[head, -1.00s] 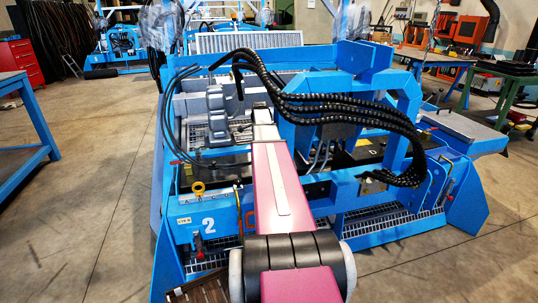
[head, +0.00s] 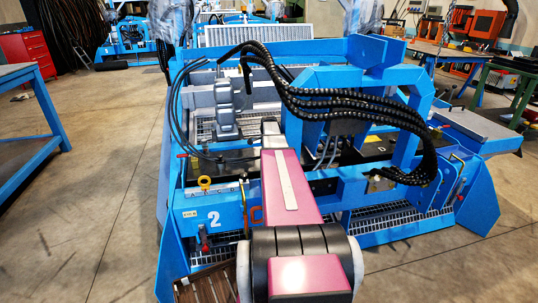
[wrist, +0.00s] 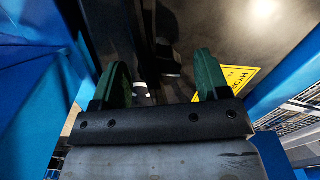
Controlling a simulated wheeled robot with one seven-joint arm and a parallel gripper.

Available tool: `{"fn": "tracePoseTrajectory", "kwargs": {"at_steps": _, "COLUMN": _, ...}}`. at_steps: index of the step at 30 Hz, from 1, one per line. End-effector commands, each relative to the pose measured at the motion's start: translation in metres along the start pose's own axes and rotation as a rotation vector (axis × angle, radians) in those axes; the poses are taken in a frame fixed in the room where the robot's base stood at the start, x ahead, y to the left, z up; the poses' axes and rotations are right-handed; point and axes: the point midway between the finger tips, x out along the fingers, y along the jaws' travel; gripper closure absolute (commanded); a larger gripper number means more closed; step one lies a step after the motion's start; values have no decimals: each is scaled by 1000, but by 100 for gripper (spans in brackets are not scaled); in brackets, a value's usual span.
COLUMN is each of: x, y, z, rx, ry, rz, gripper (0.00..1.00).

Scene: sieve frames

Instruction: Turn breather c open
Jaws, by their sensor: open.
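I cannot make out breather c for certain in either view; my arm covers the middle of the blue machine (head: 330,187) in the head view. A letter D shows on the machine's dark panel (head: 379,149), to the right of my arm. In the wrist view, my gripper (wrist: 162,66) has its two green fingers wide apart. No thing is held between them. A dark, narrow part (wrist: 166,58) with a pale piece beside it shows in the gap, in front of a dark panel; I cannot tell what it is.
A yellow warning label (wrist: 238,78) is right of the fingers, with blue frame walls on both sides. Black corrugated hoses (head: 350,108) arch over the machine's right half. A yellow ring (head: 204,182) sits at its front left. A blue bench (head: 30,125) stands left; floor between is clear.

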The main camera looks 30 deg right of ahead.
Motion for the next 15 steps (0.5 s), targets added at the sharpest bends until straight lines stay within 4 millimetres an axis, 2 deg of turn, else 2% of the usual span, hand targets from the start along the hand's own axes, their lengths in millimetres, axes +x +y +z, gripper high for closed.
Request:
{"fn": "tracePoseTrajectory", "kwargs": {"at_steps": 8, "x": 1, "y": 0, "z": 0, "rx": 0, "ry": 0, "rz": 0, "gripper": 31}}
{"fn": "tracePoseTrajectory", "kwargs": {"at_steps": 12, "x": 1, "y": 0, "z": 0, "rx": 0, "ry": 0, "rz": 0, "gripper": 77}}
{"fn": "tracePoseTrajectory", "kwargs": {"at_steps": 13, "x": 1, "y": 0, "z": 0, "rx": 0, "ry": 0, "rz": 0, "gripper": 81}}
{"fn": "tracePoseTrajectory", "kwargs": {"at_steps": 15, "x": 1, "y": 0, "z": 0, "rx": 0, "ry": 0, "rz": -1, "gripper": 81}}
